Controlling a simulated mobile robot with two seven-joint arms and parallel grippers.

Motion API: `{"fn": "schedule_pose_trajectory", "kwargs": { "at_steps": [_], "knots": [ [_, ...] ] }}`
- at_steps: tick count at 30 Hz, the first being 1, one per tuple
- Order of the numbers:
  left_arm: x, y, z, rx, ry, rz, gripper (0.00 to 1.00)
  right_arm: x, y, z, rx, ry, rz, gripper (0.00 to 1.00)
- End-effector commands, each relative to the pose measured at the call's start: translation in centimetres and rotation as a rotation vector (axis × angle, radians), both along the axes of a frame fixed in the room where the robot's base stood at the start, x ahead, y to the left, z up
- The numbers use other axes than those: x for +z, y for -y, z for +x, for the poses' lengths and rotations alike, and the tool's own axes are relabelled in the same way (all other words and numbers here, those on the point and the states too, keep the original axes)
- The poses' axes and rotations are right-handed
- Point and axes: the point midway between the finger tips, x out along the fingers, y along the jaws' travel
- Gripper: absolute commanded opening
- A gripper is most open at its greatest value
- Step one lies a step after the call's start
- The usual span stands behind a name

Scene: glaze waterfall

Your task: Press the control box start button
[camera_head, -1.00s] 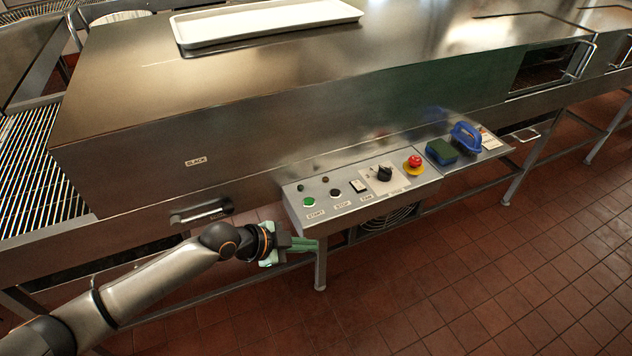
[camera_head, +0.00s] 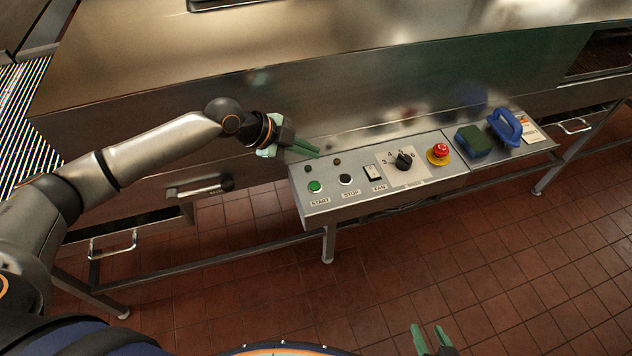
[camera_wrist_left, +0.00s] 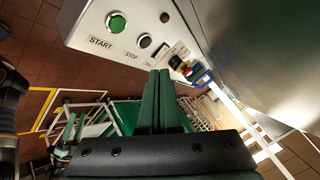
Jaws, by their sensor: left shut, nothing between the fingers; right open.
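The control box (camera_head: 332,205) is a sloped steel panel on the front of the machine. Its green start button (camera_head: 315,187) is at the left end, above a START label; it also shows in the left wrist view (camera_wrist_left: 117,23). The black stop button (camera_head: 346,180) sits to its right. My left gripper (camera_head: 318,154) is shut and empty, above the panel's back left corner and apart from the start button. In the left wrist view its green fingers (camera_wrist_left: 160,75) are together. My right gripper (camera_head: 432,335) is open at the bottom edge of the head view.
A fan switch (camera_head: 372,172), a black rotary knob (camera_head: 404,161) and a red emergency stop (camera_head: 440,150) sit further right on the panel. The tiled floor in front is clear.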

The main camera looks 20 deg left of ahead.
Motion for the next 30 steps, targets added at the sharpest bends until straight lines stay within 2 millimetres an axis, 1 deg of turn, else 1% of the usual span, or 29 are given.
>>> {"fn": "schedule_pose_trajectory", "kwargs": {
  "at_steps": [5,8,14,21,24,27,30],
  "knots": [
    [-0.3,0.0,0.0,0.001,0.0,-0.001,0.0,-0.3,0.0,0.0,0.0,-0.001,0.0,0.5],
    [-0.9,0.0,0.0,0.001,-0.001,0.0,0.0,-0.8,0.0,0.0,0.0,-0.001,0.0,0.5],
    [-3.1,0.0,0.0,0.001,-0.001,-0.001,0.0,-2.6,0.0,0.0,0.0,-0.001,0.0,0.5],
    [-6.6,0.0,0.0,0.002,0.0,-0.001,0.0,-5.6,0.0,0.0,0.0,-0.001,0.0,0.5],
    [-7.8,0.0,0.0,0.001,0.0,-0.002,0.0,-6.5,0.0,0.0,0.0,-0.001,0.0,0.5],
    [-8.6,0.0,0.0,0.001,0.0,-0.002,0.0,-7.0,0.0,0.0,0.0,-0.001,0.0,0.5],
    [-8.9,0.0,0.0,0.001,0.001,-0.002,0.0,-7.2,0.0,0.0,0.0,-0.001,0.0,0.5]
  ]
}}
